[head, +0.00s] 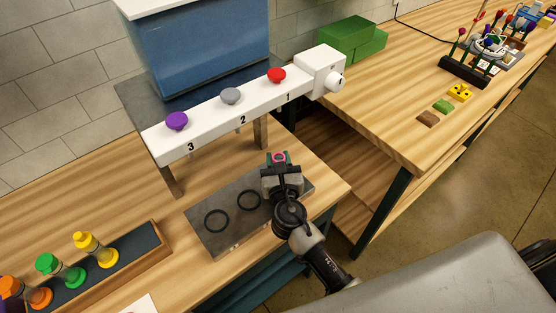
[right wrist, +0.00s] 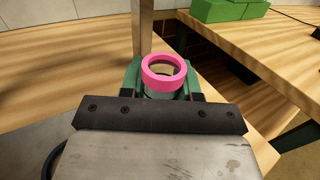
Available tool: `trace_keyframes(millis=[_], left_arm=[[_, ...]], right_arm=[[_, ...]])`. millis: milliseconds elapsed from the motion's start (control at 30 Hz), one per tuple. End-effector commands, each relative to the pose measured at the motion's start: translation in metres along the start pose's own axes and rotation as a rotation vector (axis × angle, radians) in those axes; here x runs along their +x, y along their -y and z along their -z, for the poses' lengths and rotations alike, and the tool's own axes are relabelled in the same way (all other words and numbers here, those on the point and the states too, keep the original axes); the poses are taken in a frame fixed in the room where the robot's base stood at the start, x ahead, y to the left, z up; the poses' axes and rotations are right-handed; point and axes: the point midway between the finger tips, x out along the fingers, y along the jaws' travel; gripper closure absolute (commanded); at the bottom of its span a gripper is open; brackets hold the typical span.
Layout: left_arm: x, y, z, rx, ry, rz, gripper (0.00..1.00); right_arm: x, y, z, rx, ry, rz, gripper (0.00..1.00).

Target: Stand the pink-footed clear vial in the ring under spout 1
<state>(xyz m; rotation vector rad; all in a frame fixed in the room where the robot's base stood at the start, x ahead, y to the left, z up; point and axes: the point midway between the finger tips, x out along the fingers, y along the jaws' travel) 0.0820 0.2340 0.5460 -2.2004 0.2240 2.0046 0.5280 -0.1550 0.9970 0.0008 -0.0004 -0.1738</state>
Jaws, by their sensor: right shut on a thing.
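My right gripper (head: 279,164) is shut on the clear vial, whose pink rim (right wrist: 165,84) shows upright between the green finger pads in the right wrist view. In the head view the pink rim (head: 279,157) shows just beyond the gripper. The vial's lower part and foot are hidden. The gripper is over the right end of the dark plate (head: 233,240), below and in front of spout 1 on the white bar (head: 260,99). Two black rings show on the plate, a left one (head: 206,221) and a middle one (head: 239,202). The ring under spout 1 is hidden by the gripper. My left gripper is out of view.
A tray (head: 150,263) at lower left holds orange, green and yellow vials. A post (head: 260,132) supports the white bar close behind the gripper. The table's right edge is near. Green boxes (head: 352,38) stand on the other table.

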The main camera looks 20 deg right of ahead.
Motion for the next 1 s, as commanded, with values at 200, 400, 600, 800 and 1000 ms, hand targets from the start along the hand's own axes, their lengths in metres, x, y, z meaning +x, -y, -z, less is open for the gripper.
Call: trace_keyframes(millis=[200, 400, 600, 800, 1000], left_arm=[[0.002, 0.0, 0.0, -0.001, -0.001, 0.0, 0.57], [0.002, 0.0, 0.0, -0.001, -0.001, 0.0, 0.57], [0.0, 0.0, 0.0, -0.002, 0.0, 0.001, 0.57], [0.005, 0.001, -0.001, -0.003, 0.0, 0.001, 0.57], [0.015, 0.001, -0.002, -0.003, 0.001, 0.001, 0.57]], right_arm=[[0.0, 0.0, 0.003, 0.0, 0.0, 0.0, 0.58], [0.0, 0.0, 0.003, 0.0, 0.0, 0.0, 0.43], [0.0, 0.0, 0.0, 0.0, 0.0, 0.0, 0.43], [-0.025, 0.0, 0.003, 0.0, -0.003, 0.0, 0.43], [-0.069, 0.0, 0.004, 0.0, -0.003, 0.0, 0.43]])
